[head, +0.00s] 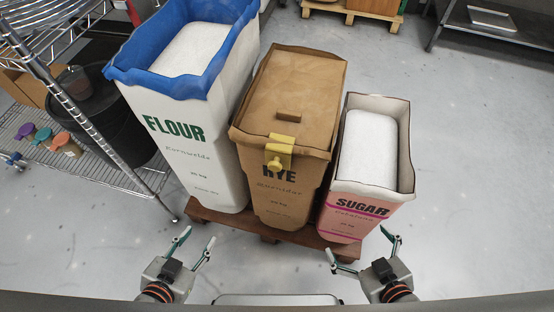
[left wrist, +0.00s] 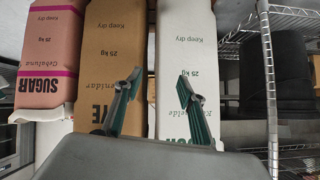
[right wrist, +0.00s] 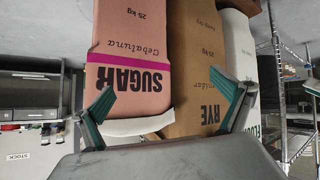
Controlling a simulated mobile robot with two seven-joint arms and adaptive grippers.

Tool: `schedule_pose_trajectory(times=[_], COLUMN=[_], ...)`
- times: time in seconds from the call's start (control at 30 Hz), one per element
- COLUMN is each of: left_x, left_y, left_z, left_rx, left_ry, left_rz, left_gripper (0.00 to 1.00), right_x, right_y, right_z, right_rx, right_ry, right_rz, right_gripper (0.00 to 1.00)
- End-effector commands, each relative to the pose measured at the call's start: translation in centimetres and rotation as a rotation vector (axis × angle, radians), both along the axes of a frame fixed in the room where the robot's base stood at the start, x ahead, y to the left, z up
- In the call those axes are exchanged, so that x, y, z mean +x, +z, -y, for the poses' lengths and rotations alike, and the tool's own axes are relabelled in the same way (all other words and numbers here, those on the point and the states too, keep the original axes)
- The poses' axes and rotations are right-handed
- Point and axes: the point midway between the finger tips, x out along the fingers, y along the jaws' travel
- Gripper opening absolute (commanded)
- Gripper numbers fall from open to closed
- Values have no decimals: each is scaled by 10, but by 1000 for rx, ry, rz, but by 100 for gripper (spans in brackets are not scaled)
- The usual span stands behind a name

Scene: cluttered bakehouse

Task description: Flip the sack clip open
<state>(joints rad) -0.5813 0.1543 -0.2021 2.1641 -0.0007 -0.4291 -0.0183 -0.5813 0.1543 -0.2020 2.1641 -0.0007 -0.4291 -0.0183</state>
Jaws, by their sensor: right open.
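A yellow sack clip (head: 279,153) sits at the front top edge of the brown rye sack (head: 295,85), over the RYE print. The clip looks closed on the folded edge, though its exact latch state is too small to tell. My left gripper (head: 194,240) is open and empty, low in front of the flour sack; its fingers (left wrist: 155,100) also show spread in the left wrist view. My right gripper (head: 394,245) is open and empty, below and right of the sugar sack; its fingers (right wrist: 166,105) show spread in the right wrist view. Neither touches the clip.
A white flour sack (head: 185,130) with a blue rim stands left of the rye sack, and a pink sugar sack (head: 349,207) stands right. All stand on a wooden pallet (head: 231,221). A wire shelf (head: 110,175) is at the left. The floor at the right is clear.

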Motion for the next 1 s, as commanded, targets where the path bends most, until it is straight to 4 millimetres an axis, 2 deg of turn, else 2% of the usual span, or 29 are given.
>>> schedule_pose_trajectory(times=[0.07, 0.2, 0.23, 0.37, 0.5, 0.6, 0.8, 1.0], left_x=[0, 4, 7, 24, 42, 49, 50, 42], left_y=[1, 8, 12, 46, 98, 134, 198, 245], left_z=[0, 4, 7, 32, 71, 98, 140, 166], left_rx=[0, -5, -9, -38, -78, -99, -114, -115], left_ry=[0, -3, -5, -19, -40, -49, -49, -25], left_rz=[1, 7, 11, 32, 48, 45, 34, 24], left_gripper=[40, 4, 0, 0, 0, 0, 0, 0], right_x=[0, 3, 4, 13, 22, 25, 22, 11], right_y=[1, 6, 9, 32, 65, 84, 111, 125], right_z=[0, 0, 0, -1, -2, -3, -4, -5], right_rx=[0, 0, 2, 6, 14, 23, 37, 47], right_ry=[0, -1, -1, -2, -6, -10, -17, -23], right_rz=[1, 9, 14, 44, 75, 83, 74, 42], right_gripper=[100, 100, 100, 100, 100, 100, 100, 100])
